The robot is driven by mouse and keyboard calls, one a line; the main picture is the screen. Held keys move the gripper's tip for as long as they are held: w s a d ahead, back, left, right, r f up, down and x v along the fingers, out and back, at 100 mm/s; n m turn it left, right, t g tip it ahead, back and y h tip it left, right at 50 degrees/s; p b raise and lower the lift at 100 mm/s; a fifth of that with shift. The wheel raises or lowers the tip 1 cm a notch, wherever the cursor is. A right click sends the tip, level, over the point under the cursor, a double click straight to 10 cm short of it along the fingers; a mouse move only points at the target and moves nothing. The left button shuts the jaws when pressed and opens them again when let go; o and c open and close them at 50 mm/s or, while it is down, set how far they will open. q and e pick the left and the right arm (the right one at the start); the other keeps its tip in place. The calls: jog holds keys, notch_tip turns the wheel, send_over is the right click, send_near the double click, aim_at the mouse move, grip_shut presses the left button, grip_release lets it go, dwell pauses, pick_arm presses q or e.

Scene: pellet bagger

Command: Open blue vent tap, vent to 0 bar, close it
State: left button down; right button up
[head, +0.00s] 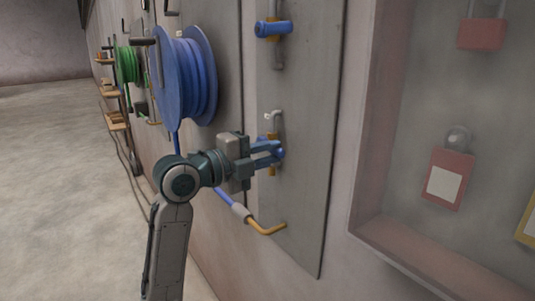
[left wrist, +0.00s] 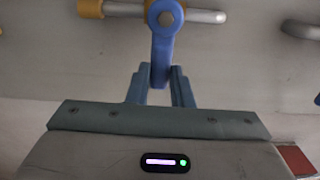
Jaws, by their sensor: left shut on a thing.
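A blue tap lever (left wrist: 164,45) sits on a metal pipe with a brass fitting (left wrist: 90,8) in the left wrist view. The lever stands crosswise to the pipe. My left gripper (left wrist: 161,90) is shut on the lever's free end. In the head view my left gripper (head: 276,150) reaches the lower tap on the grey wall panel (head: 300,200), and its fingers hide most of that lever. A second blue-handled tap (head: 272,28) sits higher on the same panel, its handle crosswise to its pipe. No pressure reading is visible. My right gripper is not in view.
A large blue hose reel (head: 185,80) hangs left of the panel, close above my left arm. A recessed case with red padlocks (head: 481,35) is on the right. The floor (head: 50,170) at left is clear.

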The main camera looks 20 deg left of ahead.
pick_arm(q)
jog(key=c, duration=1.3)
grip_release()
jog(key=shift+s+a, duration=0.35)
jog(key=shift+s, duration=0.05)
jog(key=shift+b+v, duration=1.25)
jog(key=shift+v, duration=3.6)
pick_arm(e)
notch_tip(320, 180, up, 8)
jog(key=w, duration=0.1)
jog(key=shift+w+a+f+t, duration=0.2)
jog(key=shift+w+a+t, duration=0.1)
